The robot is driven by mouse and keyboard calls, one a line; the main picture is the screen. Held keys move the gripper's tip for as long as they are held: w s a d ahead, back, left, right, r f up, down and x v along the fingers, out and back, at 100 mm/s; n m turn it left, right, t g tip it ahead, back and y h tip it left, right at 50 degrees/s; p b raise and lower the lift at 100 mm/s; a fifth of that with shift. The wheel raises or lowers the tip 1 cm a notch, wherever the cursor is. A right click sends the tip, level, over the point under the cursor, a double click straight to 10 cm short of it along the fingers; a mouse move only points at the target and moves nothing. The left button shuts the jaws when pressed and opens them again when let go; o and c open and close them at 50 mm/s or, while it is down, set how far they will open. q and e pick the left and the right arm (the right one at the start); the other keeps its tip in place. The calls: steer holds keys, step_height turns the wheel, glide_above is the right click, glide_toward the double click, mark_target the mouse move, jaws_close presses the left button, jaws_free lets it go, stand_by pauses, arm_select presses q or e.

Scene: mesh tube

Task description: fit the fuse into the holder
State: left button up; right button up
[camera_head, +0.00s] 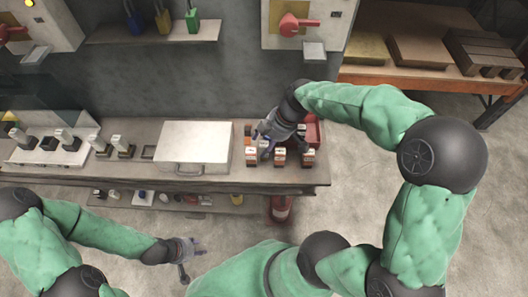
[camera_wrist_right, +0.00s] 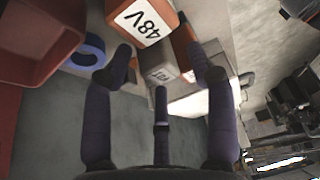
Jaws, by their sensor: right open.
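My right gripper (camera_head: 262,138) is open over the right part of the bench, among several small orange-and-white blocks. In the right wrist view its fingers (camera_wrist_right: 160,75) stand apart on either side of a grey block (camera_wrist_right: 159,62) with a small label. I cannot tell whether they touch it. An orange block (camera_wrist_right: 146,22) labelled 48V stands just beyond. I cannot tell which block is the fuse. Several black-and-white units (camera_head: 68,139) stand at the bench's left; the holder may be among them, but this is unclear. My left gripper (camera_head: 190,261) is open and empty, in front of the bench.
A white case (camera_head: 193,142) lies mid-bench. A red bin (camera_head: 315,132) is behind the blocks; it also shows in the wrist view (camera_wrist_right: 35,45), with a blue ring (camera_wrist_right: 88,52) beside it. Padlocks (camera_head: 163,20) hang above the bench. A lower shelf (camera_head: 215,200) holds small items.

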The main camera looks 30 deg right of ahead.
jaws_close()
stand_by(0.3)
steer(key=shift+r, duration=0.15)
steer(key=shift+r+p, duration=0.3)
step_height(320, 180, up, 3)
steer(key=shift+r+p, duration=0.15)
steer(key=shift+p, duration=0.65)
steer(key=s+a+p, duration=0.2)
steer(key=s+a, duration=0.2)
steer(key=s, duration=0.3)
steer(key=s+a+p, duration=0.1)
steer(key=s+a, duration=0.4)
steer(key=s, duration=0.3)
steer(key=shift+s+a+f+p, duration=0.2)
steer(key=shift+a+f+p, duration=0.05)
steer(key=shift+f+p, duration=0.1)
